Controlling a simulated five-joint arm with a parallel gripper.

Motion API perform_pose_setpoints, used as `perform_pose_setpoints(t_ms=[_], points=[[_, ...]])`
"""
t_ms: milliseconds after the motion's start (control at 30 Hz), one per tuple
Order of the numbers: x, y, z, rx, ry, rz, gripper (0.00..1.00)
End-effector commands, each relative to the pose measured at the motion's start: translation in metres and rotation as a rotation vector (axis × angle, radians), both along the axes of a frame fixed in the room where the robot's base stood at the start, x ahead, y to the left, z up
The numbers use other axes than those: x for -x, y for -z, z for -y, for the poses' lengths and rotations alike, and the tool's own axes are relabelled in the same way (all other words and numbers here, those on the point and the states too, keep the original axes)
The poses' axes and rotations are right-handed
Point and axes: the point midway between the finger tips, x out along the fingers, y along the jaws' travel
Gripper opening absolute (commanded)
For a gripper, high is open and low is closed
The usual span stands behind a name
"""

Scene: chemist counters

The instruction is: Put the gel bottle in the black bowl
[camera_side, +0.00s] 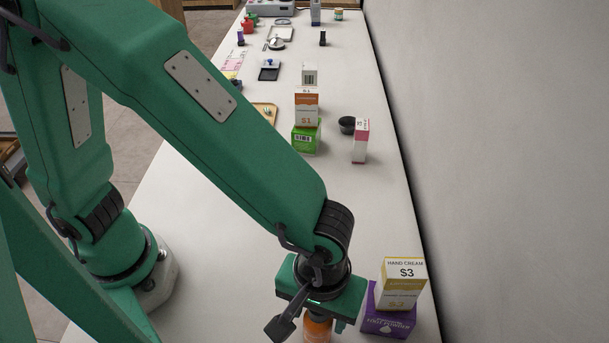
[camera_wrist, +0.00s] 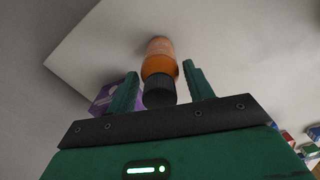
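The gel bottle looks to be the orange bottle with a black cap (camera_wrist: 159,66); its orange body shows partly below my gripper in the side view (camera_side: 317,331). My gripper (camera_wrist: 161,72) is open, with one finger on each side of the bottle and a gap to each finger. In the side view my gripper (camera_side: 318,309) is at the near end of the counter, above the bottle, and hides its top. The black bowl (camera_side: 347,125) is a small dark round bowl farther up the counter, right of the green box.
A purple box (camera_side: 388,321) with a hand cream box (camera_side: 403,270) on it stands close right of my gripper. A white and pink box (camera_side: 360,141) stands right beside the bowl. A green box (camera_side: 306,139) has an orange box (camera_side: 306,107) on it. The counter between is clear.

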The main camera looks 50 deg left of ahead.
Motion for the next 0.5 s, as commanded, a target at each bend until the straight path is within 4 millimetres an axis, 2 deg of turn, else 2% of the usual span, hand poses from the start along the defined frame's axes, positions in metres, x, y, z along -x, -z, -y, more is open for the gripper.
perform_pose_setpoints(t_ms=[500], points=[[-0.0001,-0.0064,0.0003,0.001,0.000,0.000,0.62]])
